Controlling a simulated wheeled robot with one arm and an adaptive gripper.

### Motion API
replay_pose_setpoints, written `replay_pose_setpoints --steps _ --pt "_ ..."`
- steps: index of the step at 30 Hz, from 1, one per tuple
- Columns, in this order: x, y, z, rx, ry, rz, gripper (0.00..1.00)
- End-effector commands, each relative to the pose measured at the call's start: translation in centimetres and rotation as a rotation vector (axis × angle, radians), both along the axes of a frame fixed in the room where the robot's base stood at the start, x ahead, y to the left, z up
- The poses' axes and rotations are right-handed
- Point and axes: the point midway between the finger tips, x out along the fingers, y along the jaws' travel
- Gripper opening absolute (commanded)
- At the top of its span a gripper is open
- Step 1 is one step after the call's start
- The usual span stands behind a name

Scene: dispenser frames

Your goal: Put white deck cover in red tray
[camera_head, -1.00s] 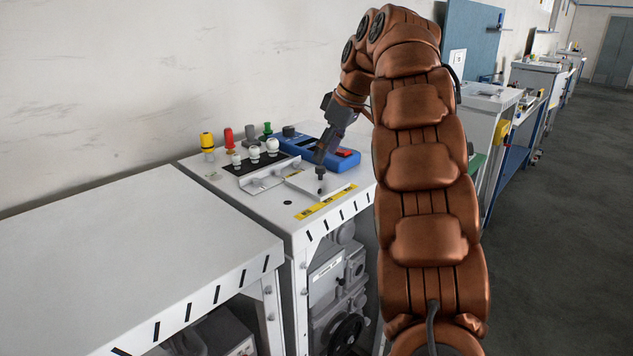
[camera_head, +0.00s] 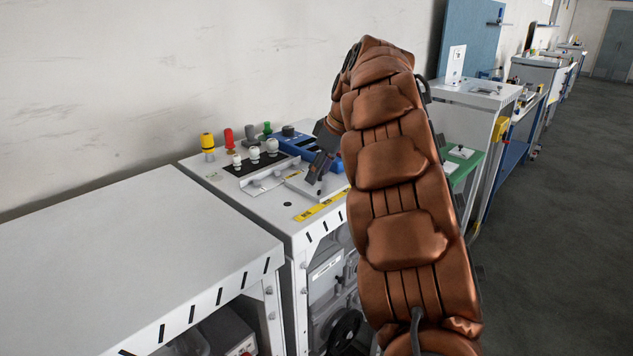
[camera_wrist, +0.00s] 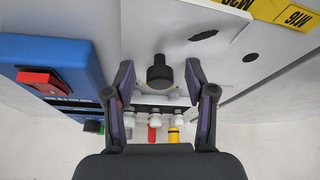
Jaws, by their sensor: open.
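The white deck cover (camera_wrist: 150,30) appears to be the pale flat plate with an upright black knob (camera_wrist: 160,74). It lies on top of the grey cabinet, and its near part also shows in the head view (camera_head: 299,187). My gripper (camera_wrist: 159,80) is open and empty, with a finger on each side of the knob and a gap to both. In the head view my gripper (camera_head: 315,172) is low over the plate and hides the knob. I see no red tray in either view.
A blue device (camera_wrist: 55,55) with a red switch (camera_wrist: 40,80) stands close beside the plate. White, red, yellow and green knobs (camera_head: 208,142) and a bent metal bracket (camera_head: 268,178) are nearby. A green surface (camera_head: 462,168) shows to the right.

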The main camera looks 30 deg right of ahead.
Motion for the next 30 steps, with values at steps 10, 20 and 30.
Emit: replay_pose_setpoints --steps 10,20,30 --pt "-0.01 0.01 -0.04 0.001 0.000 0.000 0.40" --pt "-0.01 0.02 -0.04 0.002 0.001 0.001 0.05" --pt "-0.02 0.03 -0.02 0.002 0.001 0.001 0.00"
